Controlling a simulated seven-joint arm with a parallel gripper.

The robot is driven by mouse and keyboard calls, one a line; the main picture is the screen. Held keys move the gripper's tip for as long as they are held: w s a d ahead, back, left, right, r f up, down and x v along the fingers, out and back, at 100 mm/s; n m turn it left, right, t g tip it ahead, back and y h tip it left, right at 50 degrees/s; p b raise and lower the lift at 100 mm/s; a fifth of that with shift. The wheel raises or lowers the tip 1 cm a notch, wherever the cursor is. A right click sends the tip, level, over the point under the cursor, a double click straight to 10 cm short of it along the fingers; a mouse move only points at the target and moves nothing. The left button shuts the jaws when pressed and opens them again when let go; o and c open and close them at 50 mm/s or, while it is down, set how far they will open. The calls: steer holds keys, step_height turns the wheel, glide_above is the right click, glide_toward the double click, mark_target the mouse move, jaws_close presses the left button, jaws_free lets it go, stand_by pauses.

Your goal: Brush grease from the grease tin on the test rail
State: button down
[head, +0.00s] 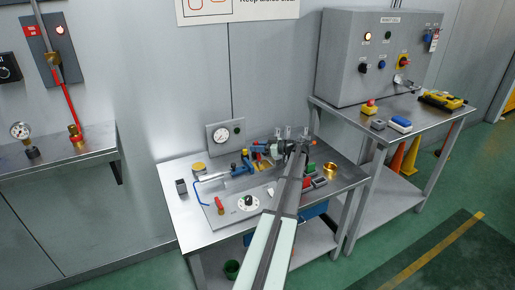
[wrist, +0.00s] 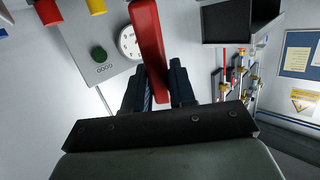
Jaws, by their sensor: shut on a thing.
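My gripper (head: 297,148) is over the back right part of the metal workbench in the head view. The handle's far end is hidden, so I cannot see any bristles. A round tin with a yellow top (head: 199,168) stands at the bench's back left, apart from my gripper. A brass-coloured round cup (head: 330,168) stands at the right. I cannot tell for sure which is the grease tin, or pick out the test rail.
A gauge box (head: 223,135) stands behind. Several small fittings crowd around my gripper. A second table with a control cabinet (head: 378,52) stands at the right.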

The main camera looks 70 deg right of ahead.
steer(key=shift+w+d, duration=0.3)
steer(key=shift+d, duration=0.05)
stand_by(0.3)
steer(key=shift+w+d, duration=0.55)
steer(key=shift+w, duration=0.05)
stand_by(0.7)
steer(key=shift+w+d, duration=0.3)
steer(key=shift+d, duration=0.05)
steer(key=shift+w+d, duration=0.15)
stand_by(0.4)
steer(key=shift+w+d, duration=0.1)
steer(key=shift+w+d, duration=0.15)
steer(key=shift+w, duration=0.05)
steer(key=shift+w+d, duration=0.35)
stand_by(0.9)
